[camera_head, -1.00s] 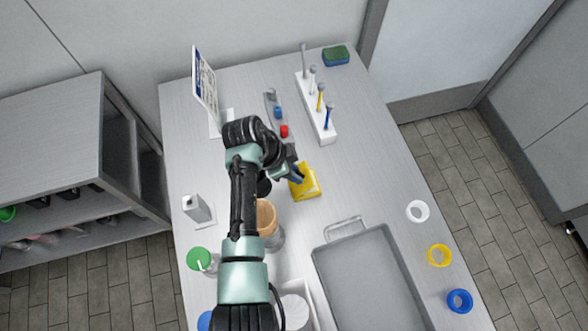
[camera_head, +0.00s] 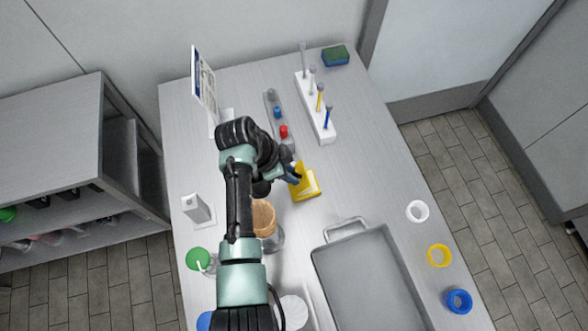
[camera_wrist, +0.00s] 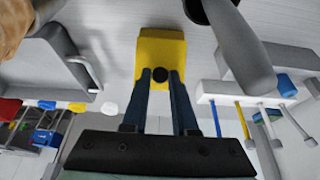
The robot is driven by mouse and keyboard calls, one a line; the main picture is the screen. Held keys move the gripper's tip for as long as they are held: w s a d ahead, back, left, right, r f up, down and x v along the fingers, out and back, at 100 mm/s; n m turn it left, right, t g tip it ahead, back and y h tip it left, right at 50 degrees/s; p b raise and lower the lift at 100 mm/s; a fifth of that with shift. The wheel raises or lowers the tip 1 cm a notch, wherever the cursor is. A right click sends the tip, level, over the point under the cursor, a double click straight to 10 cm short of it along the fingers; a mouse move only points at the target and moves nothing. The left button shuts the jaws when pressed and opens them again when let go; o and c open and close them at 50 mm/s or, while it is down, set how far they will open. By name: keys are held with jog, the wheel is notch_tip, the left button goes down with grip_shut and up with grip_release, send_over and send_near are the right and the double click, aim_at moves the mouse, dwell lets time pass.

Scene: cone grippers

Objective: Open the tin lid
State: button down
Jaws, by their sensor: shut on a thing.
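The yellow tin (camera_head: 308,187) stands on the table just right of my gripper (camera_head: 293,178) in the head view. Its yellow lid (camera_head: 300,171) looks tilted up on the far left side, though my fingers partly cover it. In the wrist view, the yellow surface of the lid (camera_wrist: 160,48) fills the top middle. My two blue-grey fingers reach onto it, with a round dark knob (camera_wrist: 160,74) between their tips. My gripper is shut on the lid, apparently at this knob. The inside of the tin is hard to make out.
A large grey tray (camera_head: 368,275) lies nearer on the table. A white rack (camera_head: 316,108) with upright tools stands beyond the tin. A tan cup (camera_head: 263,218) stands close to my arm. White, yellow and blue rings lie along the right edge. The table right of the tin is clear.

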jog(key=shift+s+a+f, duration=0.15)
jog(key=shift+s+a, duration=0.15)
jog(key=shift+a, duration=0.35)
jog(key=shift+s+a+f, duration=0.1)
jog(key=shift+s+a, duration=0.15)
jog(key=shift+a, duration=0.4)
jog(key=c, duration=0.7)
grip_release()
jog(key=shift+w, duration=0.1)
jog(key=shift+d, duration=0.1)
jog(key=shift+b+v, duration=0.9)
jog(key=shift+v, duration=5.6)
jog(key=shift+c, duration=0.3)
